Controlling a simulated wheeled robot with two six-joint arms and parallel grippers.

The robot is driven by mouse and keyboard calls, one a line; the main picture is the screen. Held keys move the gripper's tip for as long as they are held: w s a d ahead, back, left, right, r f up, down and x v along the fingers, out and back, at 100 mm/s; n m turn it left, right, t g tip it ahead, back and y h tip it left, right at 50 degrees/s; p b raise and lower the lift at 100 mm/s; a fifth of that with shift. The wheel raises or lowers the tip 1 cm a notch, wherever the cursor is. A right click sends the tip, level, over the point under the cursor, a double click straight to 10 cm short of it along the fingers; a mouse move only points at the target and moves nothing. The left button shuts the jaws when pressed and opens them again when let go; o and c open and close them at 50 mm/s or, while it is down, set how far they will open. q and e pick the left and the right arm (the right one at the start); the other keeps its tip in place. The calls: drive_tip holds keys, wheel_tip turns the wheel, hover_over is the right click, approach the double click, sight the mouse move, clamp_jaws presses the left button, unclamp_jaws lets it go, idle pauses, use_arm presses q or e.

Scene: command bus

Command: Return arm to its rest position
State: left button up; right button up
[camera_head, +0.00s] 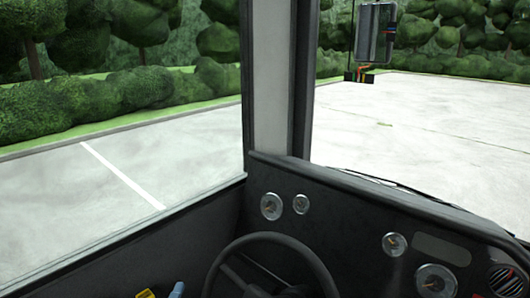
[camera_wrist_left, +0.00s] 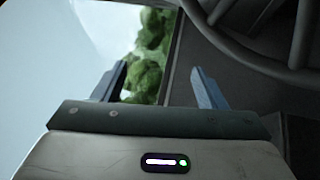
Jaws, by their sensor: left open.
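My left gripper (camera_wrist_left: 158,74) shows in the left wrist view with its two dark blue-grey fingers apart. Nothing is visible between them. The black steering wheel (camera_wrist_left: 303,35) is at the upper right of that view, apart from the fingers. I cannot make out my left gripper with certainty in the head view. My right gripper is in neither view.
In the head view, the steering wheel (camera_head: 270,240) stands at the bottom middle before a dark dashboard (camera_head: 345,215) with several round gauges. A yellow knob-like piece (camera_head: 145,293) and a bluish piece (camera_head: 178,289) show at the bottom edge. A window pillar (camera_head: 272,80) rises in the middle.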

use_arm(q)
drive_tip(key=s+d+f+m+g+h, duration=0.2)
drive_tip(key=s+f+m+g, duration=0.75)
drive_tip(key=s+m, duration=0.3)
drive_tip(key=s+a+f+m+g+y, duration=0.2)
drive_tip(key=s+a+m+g+y, duration=0.1)
drive_tip(key=s+a, duration=0.3)
drive_tip(key=s+a+f+m+g+y, duration=0.2)
drive_tip(key=s+a+g+y, duration=0.15)
drive_tip(key=s, duration=0.55)
wheel_tip(320, 180, down, 27)
drive_tip(key=w+a+g, duration=0.1)
drive_tip(key=w+a, duration=0.1)
drive_tip(key=a, duration=0.1)
drive_tip(key=s+a+f+g, duration=0.1)
drive_tip(key=s+f, duration=1.6)
drive_tip(key=f, duration=0.4)
drive_tip(key=shift+s+f, duration=0.2)
drive_tip(key=shift+f, duration=0.15)
